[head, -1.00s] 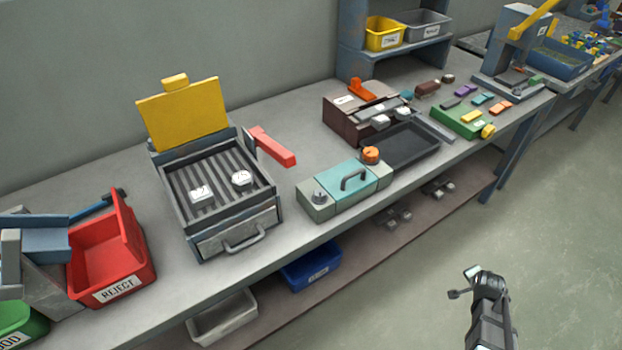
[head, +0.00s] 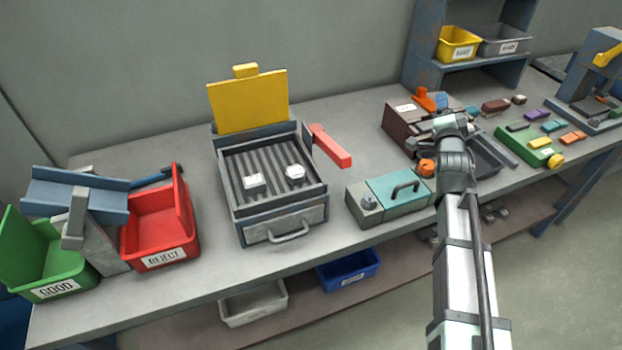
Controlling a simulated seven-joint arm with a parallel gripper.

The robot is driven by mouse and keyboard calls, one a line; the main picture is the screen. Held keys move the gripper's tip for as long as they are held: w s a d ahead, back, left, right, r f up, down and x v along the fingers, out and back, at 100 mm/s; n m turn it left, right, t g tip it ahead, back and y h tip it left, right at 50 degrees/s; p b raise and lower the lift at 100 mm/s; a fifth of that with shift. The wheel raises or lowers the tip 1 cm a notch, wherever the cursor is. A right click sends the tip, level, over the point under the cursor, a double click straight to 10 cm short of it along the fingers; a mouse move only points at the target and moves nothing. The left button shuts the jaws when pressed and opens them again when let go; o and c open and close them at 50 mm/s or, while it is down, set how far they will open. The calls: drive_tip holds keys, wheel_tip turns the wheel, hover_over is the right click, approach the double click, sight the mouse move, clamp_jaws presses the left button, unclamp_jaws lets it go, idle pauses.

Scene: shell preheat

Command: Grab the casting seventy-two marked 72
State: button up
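The left casting (head: 253,184) is blocky. The right casting (head: 295,173) looks rounder. Their marks are too small for me to read, so I cannot tell which is 72. My gripper (head: 437,124) is well to the right of both, over the brown box and dark tray area. Its fingers are too small and cluttered against the box to show whether they are open or shut.
The heater's yellow lid (head: 248,103) stands raised behind it. A teal-lidded box (head: 395,190) stands between heater and arm. Red REJECT (head: 165,230) and green GOOD (head: 50,262) bins are at left.

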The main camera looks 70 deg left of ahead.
drive_tip(key=s+a+r+n+g+y, duration=0.2)
drive_tip(key=s+a+r, duration=0.1)
drive_tip(key=s, duration=0.6)
drive_tip(key=s+a+r+n+g+y, duration=0.1)
drive_tip(key=s+a+r, duration=0.25)
drive_tip(key=s, duration=0.55)
drive_tip(key=n+g, duration=0.5)
drive_tip(key=n, duration=0.2)
hover_over(254, 181)
drive_tip(key=w+a, duration=0.2)
drive_tip(key=w, duration=1)
drive_tip(key=f, duration=0.2)
drive_tip(key=s+d+f+n+h, duration=0.1)
drive_tip(key=s+d+f+n, duration=0.1)
drive_tip(key=s+f+n, duration=0.1)
drive_tip(key=s+d+f+n+g+h, duration=0.1)
drive_tip(key=s+d+f+n, duration=0.2)
drive_tip(key=s+f, duration=0.2)
drive_tip(key=s+d+f+n+g+h, duration=0.1)
drive_tip(key=s+d+f+n, duration=0.1)
drive_tip(key=s+d+f, duration=0.1)
drive_tip(key=shift+s+f+n+h, duration=0.4)
drive_tip(key=shift+s+f, duration=0.1)
drive_tip(key=shift+f, duration=0.05)
drive_tip(key=shift+a+f, duration=0.1)
drive_tip(key=shift+a, duration=0.2)
drive_tip(key=shift+x, duration=2.25)
drive_tip(key=shift+c, duration=0.3)
